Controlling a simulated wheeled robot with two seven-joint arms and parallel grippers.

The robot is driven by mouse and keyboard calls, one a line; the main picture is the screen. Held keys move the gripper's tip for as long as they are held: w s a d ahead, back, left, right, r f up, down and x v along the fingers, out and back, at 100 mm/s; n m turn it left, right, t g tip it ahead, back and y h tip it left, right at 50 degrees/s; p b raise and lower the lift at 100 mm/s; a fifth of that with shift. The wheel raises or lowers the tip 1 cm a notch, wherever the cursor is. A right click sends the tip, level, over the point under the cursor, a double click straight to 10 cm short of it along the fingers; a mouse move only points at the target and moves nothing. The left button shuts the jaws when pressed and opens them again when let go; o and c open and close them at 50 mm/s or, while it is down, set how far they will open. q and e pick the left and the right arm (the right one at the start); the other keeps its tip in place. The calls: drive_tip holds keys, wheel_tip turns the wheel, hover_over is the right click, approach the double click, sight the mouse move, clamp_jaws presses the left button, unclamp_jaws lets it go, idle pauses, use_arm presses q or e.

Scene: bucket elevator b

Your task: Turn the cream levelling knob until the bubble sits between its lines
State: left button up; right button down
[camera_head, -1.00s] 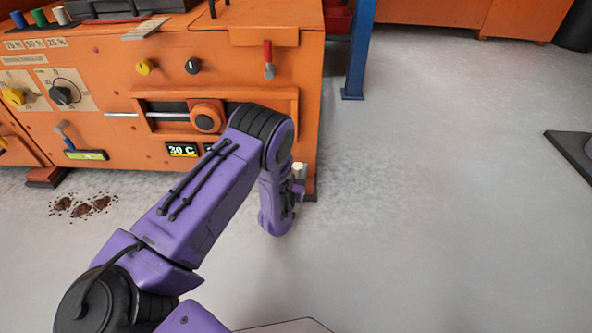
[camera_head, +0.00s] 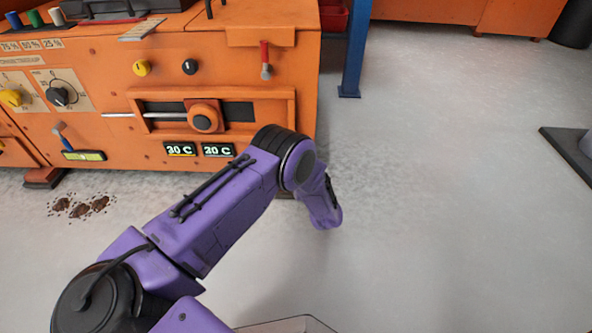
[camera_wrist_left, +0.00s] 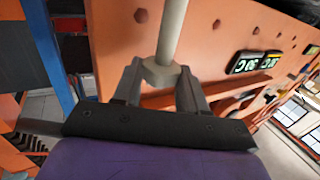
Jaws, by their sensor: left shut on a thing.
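In the left wrist view the cream levelling knob (camera_wrist_left: 162,73) is a pale round collar on a pale post beside the orange machine. My left gripper (camera_wrist_left: 160,82) is shut on it, with one finger on either side. In the head view my purple left arm covers the knob and the gripper. A yellow-green vial (camera_head: 85,156) sits low on the machine front at the left. It looks like a level, but its bubble and lines are too small to read. My right gripper is not in view.
The orange machine (camera_head: 225,75) fills the upper left, with knobs, levers and two 30 C displays (camera_head: 199,149). Dark crumbs (camera_head: 80,206) lie on the floor at the left. A blue post (camera_head: 355,50) stands behind.

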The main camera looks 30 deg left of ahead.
use_arm(q)
drive_tip(key=shift+n+g+y+b, duration=0.3)
drive_tip(key=shift+n+g+y, duration=0.35)
drive_tip(key=shift+g, duration=0.35)
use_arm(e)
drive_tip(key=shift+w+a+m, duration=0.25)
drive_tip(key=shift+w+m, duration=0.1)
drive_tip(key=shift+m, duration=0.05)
use_arm(q)
drive_tip(key=o, duration=1.1)
drive_tip(key=shift+w, duration=0.1)
drive_tip(key=shift+c, duration=0.2)
drive_tip(key=shift+d, duration=0.2)
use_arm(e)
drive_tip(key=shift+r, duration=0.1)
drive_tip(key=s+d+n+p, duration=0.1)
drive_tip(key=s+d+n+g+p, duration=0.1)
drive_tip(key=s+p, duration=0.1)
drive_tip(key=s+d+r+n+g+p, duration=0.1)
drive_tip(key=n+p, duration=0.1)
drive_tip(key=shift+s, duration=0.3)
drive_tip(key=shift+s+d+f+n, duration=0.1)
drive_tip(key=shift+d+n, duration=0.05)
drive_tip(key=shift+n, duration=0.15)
use_arm(q)
drive_tip(key=v, duration=1)
